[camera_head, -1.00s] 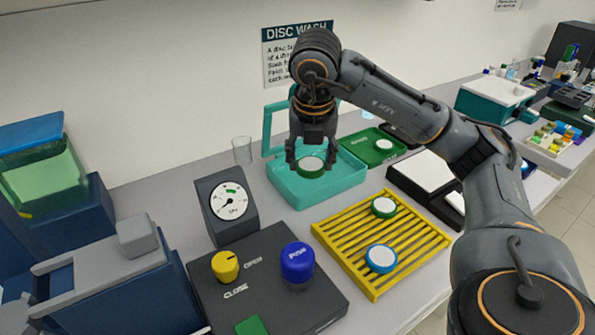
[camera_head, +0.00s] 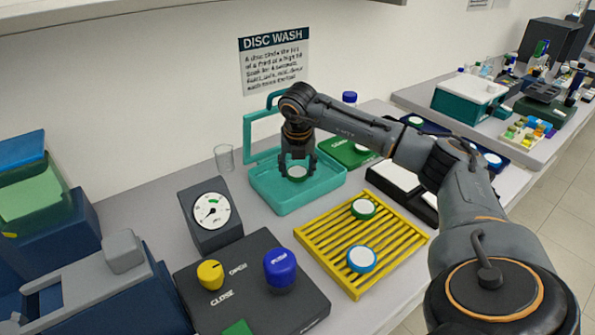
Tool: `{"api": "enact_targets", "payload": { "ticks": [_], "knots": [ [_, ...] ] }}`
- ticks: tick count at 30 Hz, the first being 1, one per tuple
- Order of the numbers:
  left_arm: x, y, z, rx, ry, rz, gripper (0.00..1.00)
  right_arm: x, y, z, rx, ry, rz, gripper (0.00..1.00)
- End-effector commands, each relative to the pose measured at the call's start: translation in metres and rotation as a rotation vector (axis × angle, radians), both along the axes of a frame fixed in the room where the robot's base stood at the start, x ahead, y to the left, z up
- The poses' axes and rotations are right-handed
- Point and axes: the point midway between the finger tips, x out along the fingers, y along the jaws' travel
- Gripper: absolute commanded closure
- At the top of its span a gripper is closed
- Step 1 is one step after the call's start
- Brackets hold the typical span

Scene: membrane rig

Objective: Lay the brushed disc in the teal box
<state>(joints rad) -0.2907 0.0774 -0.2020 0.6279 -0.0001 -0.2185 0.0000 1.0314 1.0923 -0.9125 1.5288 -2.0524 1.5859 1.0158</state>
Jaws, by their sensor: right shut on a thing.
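My right gripper (camera_head: 297,168) points down over the teal box (camera_head: 273,205) and is shut on a disc with a white face and green rim (camera_head: 296,173). The disc sits low, within the outline of the box; I cannot tell whether it touches the floor. The box is open, with its teal lid frame (camera_head: 262,135) raised at the back. I cannot tell from its face whether this disc is brushed. My left gripper is not in view.
A yellow rack (camera_head: 322,262) in front holds a green-rimmed disc (camera_head: 363,208) and a blue-rimmed disc (camera_head: 361,259). A gauge (camera_head: 211,210) and a dark panel with a yellow knob (camera_head: 210,274) and blue knob (camera_head: 280,267) stand left. A clear glass (camera_head: 224,158) stands behind.

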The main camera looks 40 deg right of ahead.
Motion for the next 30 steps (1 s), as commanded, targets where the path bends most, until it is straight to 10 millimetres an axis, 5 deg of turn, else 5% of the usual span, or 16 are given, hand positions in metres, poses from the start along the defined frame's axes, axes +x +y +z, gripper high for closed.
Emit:
{"api": "enact_targets", "payload": {
  "ticks": [5, 16, 17, 19, 30],
  "knots": [
    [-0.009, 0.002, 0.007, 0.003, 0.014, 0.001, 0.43, -0.001, 0.0, -0.017, 0.0, 0.002, 0.001, 0.73],
    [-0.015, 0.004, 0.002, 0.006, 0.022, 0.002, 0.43, -0.001, 0.0, -0.023, 0.0, 0.0, 0.0, 0.73],
    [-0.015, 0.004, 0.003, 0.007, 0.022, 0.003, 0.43, -0.001, 0.0, -0.021, 0.0, 0.0, 0.0, 0.39],
    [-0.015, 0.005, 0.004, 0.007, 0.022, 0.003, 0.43, -0.001, 0.0, -0.021, 0.0, 0.0, 0.0, 0.25],
    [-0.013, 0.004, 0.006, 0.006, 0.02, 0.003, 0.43, -0.001, 0.0, -0.018, 0.0, 0.0, 0.0, 0.23]
  ]
}}
